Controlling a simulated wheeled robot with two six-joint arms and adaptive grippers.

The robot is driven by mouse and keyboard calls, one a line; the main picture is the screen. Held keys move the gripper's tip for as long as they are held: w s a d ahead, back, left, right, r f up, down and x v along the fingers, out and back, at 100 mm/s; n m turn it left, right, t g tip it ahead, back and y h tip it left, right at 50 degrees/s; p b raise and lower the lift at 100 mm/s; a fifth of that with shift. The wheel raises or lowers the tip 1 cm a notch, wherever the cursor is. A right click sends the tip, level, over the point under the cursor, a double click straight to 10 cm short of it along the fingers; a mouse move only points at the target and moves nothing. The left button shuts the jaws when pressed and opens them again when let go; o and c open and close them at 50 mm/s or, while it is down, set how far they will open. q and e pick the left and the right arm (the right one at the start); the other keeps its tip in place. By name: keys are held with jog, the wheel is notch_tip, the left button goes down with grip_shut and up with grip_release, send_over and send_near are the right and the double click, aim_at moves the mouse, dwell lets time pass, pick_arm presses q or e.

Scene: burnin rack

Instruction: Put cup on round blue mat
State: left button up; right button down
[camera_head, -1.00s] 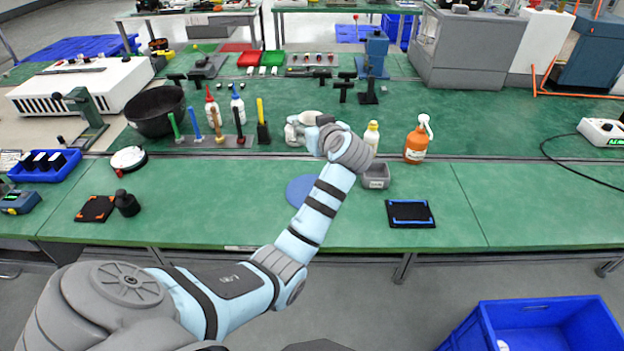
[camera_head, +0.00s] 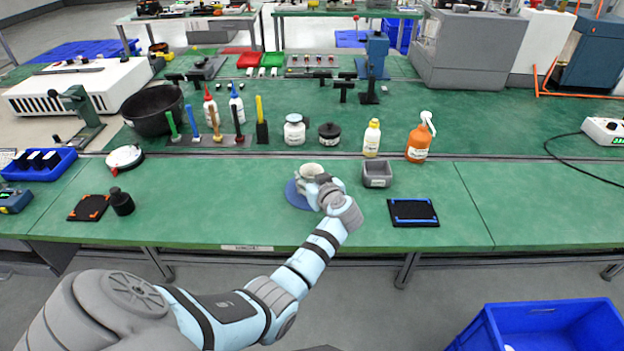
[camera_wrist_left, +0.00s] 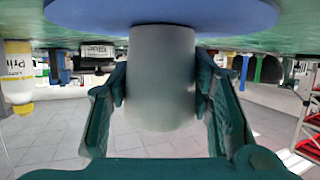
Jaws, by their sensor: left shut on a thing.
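The cup (camera_head: 311,169) is pale whitish grey and stands upright over the round blue mat (camera_head: 294,197). My left gripper (camera_head: 308,181) is shut on the cup from the near side. In the left wrist view, which is upside down, the cup (camera_wrist_left: 161,75) sits between the two dark green fingers, with the round blue mat (camera_wrist_left: 215,14) at its base. I cannot tell whether the cup's base touches the mat. The gripper and cup hide part of the mat in the head view. My right gripper is not in view.
A grey bin (camera_head: 377,175) stands just right of the mat. A white jar (camera_head: 294,131), a dark jar (camera_head: 330,135), a yellow bottle (camera_head: 371,140) and an orange spray bottle (camera_head: 418,143) stand behind. A black tray (camera_head: 413,212) lies at right.

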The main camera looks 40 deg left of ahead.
pick_arm(q)
jog(key=o, duration=1.1)
jog(key=shift+o, duration=0.2)
jog(key=shift+s+d+r+p, duration=0.15)
jog(key=shift+d+r+p, duration=0.15)
jog(key=shift+p, duration=0.15)
jog(key=p+v, duration=0.5)
jog(key=v, duration=0.6)
jog(key=shift+s+d, duration=0.15)
jog(key=shift+d, duration=0.05)
jog(key=shift+a, duration=0.1)
